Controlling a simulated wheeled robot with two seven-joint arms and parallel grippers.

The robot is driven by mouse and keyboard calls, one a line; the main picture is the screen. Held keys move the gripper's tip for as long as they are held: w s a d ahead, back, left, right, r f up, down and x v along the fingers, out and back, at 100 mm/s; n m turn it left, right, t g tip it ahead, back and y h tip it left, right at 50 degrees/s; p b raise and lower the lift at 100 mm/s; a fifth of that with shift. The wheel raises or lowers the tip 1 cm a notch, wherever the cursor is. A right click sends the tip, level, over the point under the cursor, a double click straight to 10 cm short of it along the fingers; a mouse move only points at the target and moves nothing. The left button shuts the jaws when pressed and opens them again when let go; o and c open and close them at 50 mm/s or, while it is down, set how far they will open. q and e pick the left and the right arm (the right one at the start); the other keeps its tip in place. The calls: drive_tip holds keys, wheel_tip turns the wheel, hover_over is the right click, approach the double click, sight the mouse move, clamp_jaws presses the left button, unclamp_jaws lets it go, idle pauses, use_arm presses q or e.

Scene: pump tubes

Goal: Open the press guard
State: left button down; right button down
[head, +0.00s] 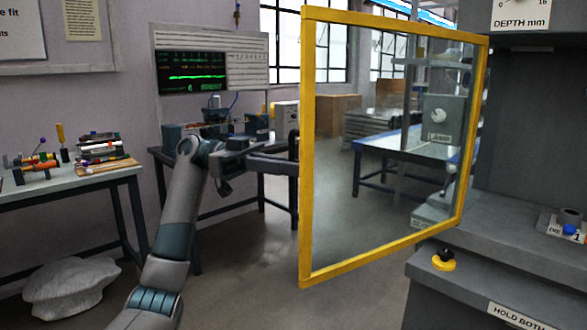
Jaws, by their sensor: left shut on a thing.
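The press guard (308,215) is a clear panel in a yellow frame. It stands upright, swung out at an angle from the grey press (530,130) on the right, with its right edge nearest the press. My left gripper (290,160) is at the guard's left upright, about mid-height, and is shut on the guard. The exact grip point is partly hidden behind the yellow frame. My right gripper is out of view.
A yellow-and-black button (443,260) sits on the press's front ledge. A side table (60,182) with tools stands at the left, above a pale sack (70,288). A bench with a screen (192,72) is behind my left arm. The floor below the guard looks clear.

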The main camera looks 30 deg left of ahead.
use_arm(q)
drive_tip(key=shift+w+a, duration=0.15)
drive_tip(key=shift+a, duration=0.05)
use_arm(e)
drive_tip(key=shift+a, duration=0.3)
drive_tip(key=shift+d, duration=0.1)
use_arm(q)
drive_tip(key=c, duration=1.8)
unclamp_jaws()
drive_tip(key=shift+w+d, duration=0.1)
drive_tip(key=shift+d, duration=0.05)
drive_tip(key=shift+c, duration=0.2)
drive_tip(key=shift+a, duration=0.2)
drive_tip(key=s+a, duration=0.1)
drive_tip(key=a, duration=1.6)
drive_tip(key=shift+s, duration=0.3)
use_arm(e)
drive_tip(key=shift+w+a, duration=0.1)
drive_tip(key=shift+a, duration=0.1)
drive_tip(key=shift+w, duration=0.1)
